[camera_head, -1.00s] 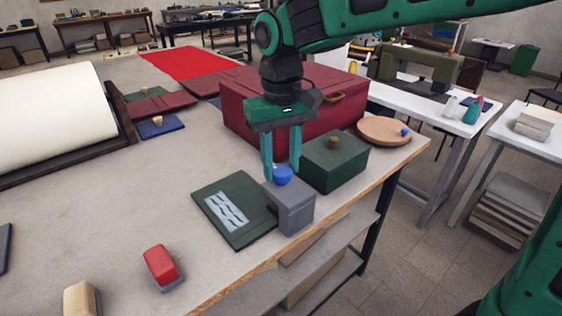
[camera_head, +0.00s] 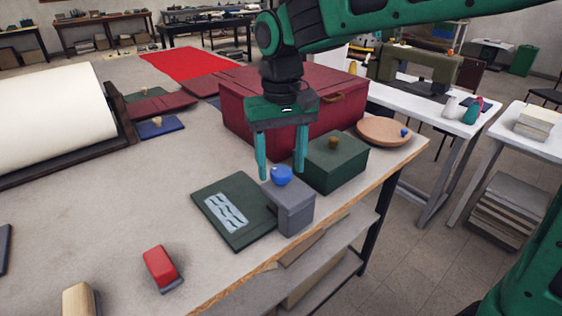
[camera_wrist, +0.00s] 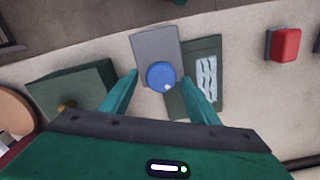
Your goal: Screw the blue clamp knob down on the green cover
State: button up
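The blue clamp knob (camera_head: 281,175) sits on top of the grey clamp block (camera_head: 296,212) near the table's front edge. The green cover (camera_head: 232,212), with a pale patterned patch, lies flat with its right edge at the block. My gripper (camera_head: 281,176) points down over the knob with its fingers spread, one to each side. In the wrist view the round knob (camera_wrist: 161,76) lies between the open fingertips (camera_wrist: 162,80), with a gap on both sides. The wrist view also shows the grey block (camera_wrist: 155,45) and part of the cover (camera_wrist: 207,90).
A green box (camera_head: 335,162) stands just right of the clamp. A dark red chest (camera_head: 245,115) is behind it. A round wooden board (camera_head: 383,131) is at the right corner. A red-topped block (camera_head: 159,266) and a wooden-topped block (camera_head: 79,299) are front left.

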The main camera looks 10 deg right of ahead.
aim_at(282, 169)
notch_tip(282, 169, up, 11)
jog(key=shift+f, duration=0.15)
dwell(0.5)
jog(key=shift+w, duration=0.1)
jog(key=s+d+f+m, duration=0.2)
jog(key=d+f, duration=0.2)
jog(key=d, duration=0.7)
jog(key=s+d+f+m, duration=0.2)
jog(key=d+f+m, duration=0.1)
jog(key=d, duration=0.8)
jog(key=s+d+f+m, duration=0.2)
jog(key=s+d+f, duration=0.3)
jog(key=s+d, duration=0.2)
jog(key=s+d+f+m, duration=0.2)
jog(key=s+d+f, duration=0.4)
jog(key=s, duration=0.4)
jog(key=shift+d, duration=0.4)
